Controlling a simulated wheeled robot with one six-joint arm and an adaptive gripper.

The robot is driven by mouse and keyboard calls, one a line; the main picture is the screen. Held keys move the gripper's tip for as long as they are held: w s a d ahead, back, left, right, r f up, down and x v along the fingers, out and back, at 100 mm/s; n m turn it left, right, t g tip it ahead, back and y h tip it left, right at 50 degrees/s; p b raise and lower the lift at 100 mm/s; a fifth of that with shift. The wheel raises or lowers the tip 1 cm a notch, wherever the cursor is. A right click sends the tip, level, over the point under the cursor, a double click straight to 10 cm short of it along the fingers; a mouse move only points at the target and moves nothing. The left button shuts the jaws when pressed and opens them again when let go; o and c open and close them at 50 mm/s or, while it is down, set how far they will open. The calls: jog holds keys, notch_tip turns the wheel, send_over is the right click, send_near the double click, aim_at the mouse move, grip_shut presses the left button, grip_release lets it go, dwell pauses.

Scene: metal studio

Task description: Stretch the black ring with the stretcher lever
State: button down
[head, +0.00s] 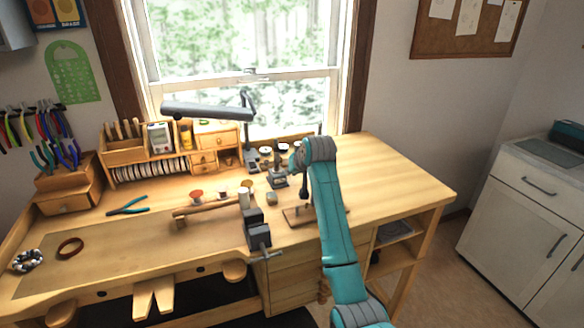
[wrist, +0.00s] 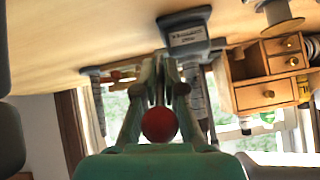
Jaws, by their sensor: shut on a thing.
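In the wrist view my gripper (wrist: 166,64) is shut, with its teal fingers close together around a thin lever (wrist: 160,90). The lever's red ball knob (wrist: 160,125) shows between the fingers, on the near side of the grip. In the head view my teal arm reaches over the right half of the bench and hides most of the gripper. A dark upright tool on a wooden base (head: 294,216) stands beside the arm, partly covered by it. I cannot make out the black ring in either view.
A grey block with a label (wrist: 186,38) is close to my gripper. A vise (head: 257,232) is at the bench's front edge. A desk lamp (head: 205,108) and wooden organizer (head: 215,135) stand at the back. The bench's right end (head: 395,180) is clear.

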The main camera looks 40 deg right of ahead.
jog(key=shift+s+a+f, duration=0.1)
jog(key=shift+s+f, duration=0.2)
jog(key=shift+f, duration=0.3)
jog(key=shift+s+f, duration=0.25)
jog(key=shift+f, duration=0.35)
jog(key=c, duration=1.3)
grip_release()
jog(key=shift+w, duration=0.1)
jog(key=shift+c, duration=0.2)
jog(key=shift+o, duration=0.3)
jog(key=shift+r, duration=0.2)
jog(key=shift+r, duration=0.1)
jog(key=shift+r, duration=0.2)
jog(key=v, duration=1.1)
jog(key=shift+s, duration=0.3)
